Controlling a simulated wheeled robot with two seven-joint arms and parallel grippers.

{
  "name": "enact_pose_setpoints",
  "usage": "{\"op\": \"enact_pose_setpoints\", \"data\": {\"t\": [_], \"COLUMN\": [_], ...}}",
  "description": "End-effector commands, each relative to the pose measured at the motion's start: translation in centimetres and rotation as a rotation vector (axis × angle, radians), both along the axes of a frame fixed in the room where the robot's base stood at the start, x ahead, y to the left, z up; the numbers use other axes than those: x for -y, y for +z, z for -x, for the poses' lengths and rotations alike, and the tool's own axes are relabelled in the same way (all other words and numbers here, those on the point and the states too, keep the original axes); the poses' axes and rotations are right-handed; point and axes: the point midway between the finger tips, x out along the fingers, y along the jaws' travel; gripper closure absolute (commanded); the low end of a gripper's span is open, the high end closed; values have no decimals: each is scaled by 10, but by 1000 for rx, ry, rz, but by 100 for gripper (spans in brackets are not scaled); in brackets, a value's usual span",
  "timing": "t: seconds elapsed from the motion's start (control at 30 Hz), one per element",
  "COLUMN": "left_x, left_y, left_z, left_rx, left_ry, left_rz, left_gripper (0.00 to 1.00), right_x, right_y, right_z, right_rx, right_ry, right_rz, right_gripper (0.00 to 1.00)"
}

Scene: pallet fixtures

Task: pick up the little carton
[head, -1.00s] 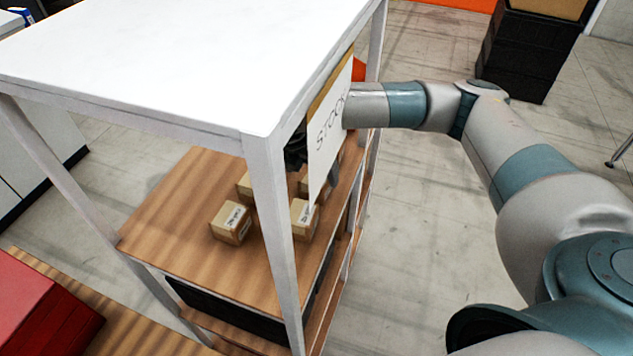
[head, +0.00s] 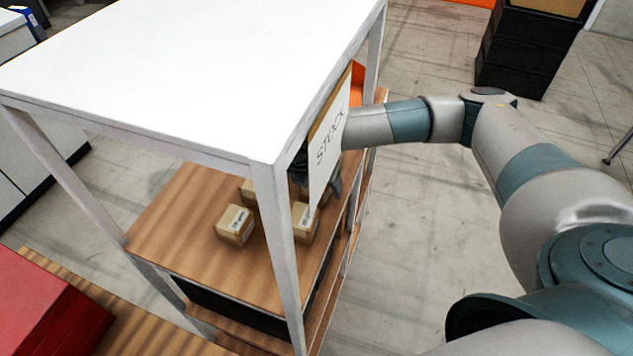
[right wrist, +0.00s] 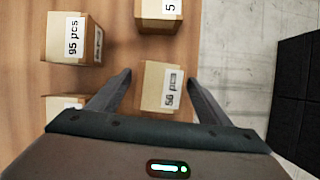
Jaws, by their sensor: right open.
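Several small brown cartons with white labels stand on the wooden shelf (head: 180,225). In the right wrist view, one carton (right wrist: 160,88), its label reading about "56 pcs", lies between the spread fingers of my right gripper (right wrist: 160,75). The gripper is open, with a gap visible on each side of that carton. In the head view, a front carton (head: 235,225) stands clear, and another (head: 305,222) is partly behind the white post. My right gripper is mostly hidden behind the STOCK sign there. My left gripper is not in view.
A white top panel (head: 190,70) and white posts (head: 278,250) frame the shelf. The STOCK sign (head: 328,140) hangs at its right side, close to my right arm. Neighbouring cartons (right wrist: 70,38) (right wrist: 158,12) stand near the gripper. Black crates (head: 520,50) stand on the floor.

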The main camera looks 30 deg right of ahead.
Motion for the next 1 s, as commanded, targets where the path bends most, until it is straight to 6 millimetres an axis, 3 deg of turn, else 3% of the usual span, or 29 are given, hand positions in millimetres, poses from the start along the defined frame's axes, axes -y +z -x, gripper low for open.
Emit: {"op": "enact_pose_setpoints", "data": {"t": [0.43,0.63,1.0], "left_x": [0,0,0], "left_y": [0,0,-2], "left_z": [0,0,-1], "left_rx": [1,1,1], "left_ry": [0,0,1], "left_rz": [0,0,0], "left_gripper": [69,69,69], "right_x": [0,0,0], "right_y": [-1,-1,1], "right_z": [0,0,-1], "right_rx": [1,1,2], "right_ry": [0,0,0], "right_rz": [-1,-1,-1], "right_gripper": [28,74,76]}}
